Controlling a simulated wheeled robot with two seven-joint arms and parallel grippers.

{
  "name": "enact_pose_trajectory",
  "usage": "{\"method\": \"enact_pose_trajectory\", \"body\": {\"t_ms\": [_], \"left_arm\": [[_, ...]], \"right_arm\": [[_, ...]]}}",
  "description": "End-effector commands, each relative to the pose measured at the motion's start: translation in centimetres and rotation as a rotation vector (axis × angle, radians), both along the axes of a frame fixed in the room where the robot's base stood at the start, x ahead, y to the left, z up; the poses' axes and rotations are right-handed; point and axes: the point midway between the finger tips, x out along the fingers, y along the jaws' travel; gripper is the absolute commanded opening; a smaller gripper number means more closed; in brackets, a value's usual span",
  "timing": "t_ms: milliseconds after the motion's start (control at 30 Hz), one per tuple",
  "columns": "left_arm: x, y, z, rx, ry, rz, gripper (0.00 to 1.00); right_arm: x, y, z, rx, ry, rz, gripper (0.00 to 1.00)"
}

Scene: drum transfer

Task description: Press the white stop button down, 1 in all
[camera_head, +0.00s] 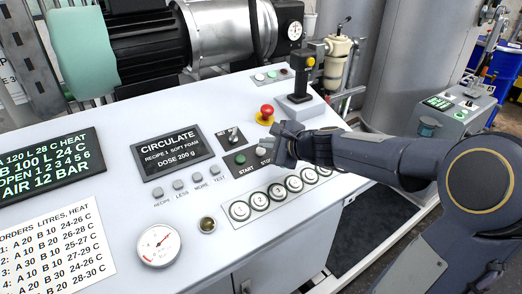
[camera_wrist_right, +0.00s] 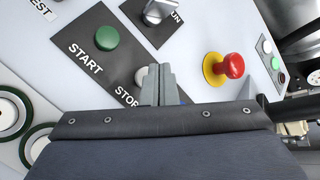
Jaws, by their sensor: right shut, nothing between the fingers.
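The white stop button (camera_wrist_right: 140,76) sits on a dark plate above the STOP label, and the fingers partly cover it in the wrist view. In the head view it shows as a small pale cap (camera_head: 262,151) just left of the gripper. My right gripper (camera_head: 276,153) is shut and empty, its fingertips (camera_wrist_right: 158,78) over or right beside the button. I cannot tell whether they touch it or whether it is pressed. The green start button (camera_wrist_right: 107,38) is on the same plate, also seen in the head view (camera_head: 240,158). My left gripper is out of view.
A red emergency knob (camera_head: 267,112) on a yellow base stands behind the gripper. A switch (camera_head: 233,132), a joystick box (camera_head: 299,98), and a row of round numbered buttons (camera_head: 259,200) surround the plate. A display reading CIRCULATE (camera_head: 171,150) is to the left.

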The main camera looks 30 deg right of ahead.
Motion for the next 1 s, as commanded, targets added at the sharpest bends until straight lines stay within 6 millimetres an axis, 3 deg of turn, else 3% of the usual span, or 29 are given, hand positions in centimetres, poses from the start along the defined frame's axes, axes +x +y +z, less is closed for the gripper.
{"method": "enact_pose_trajectory", "body": {"t_ms": [667,1000], "left_arm": [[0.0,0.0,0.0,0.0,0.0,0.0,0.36],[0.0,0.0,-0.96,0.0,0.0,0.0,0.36]], "right_arm": [[0.0,0.0,0.0,0.0,0.0,0.0,0.0],[0.28,0.03,-0.87,0.001,0.0,0.0,0.0]]}}
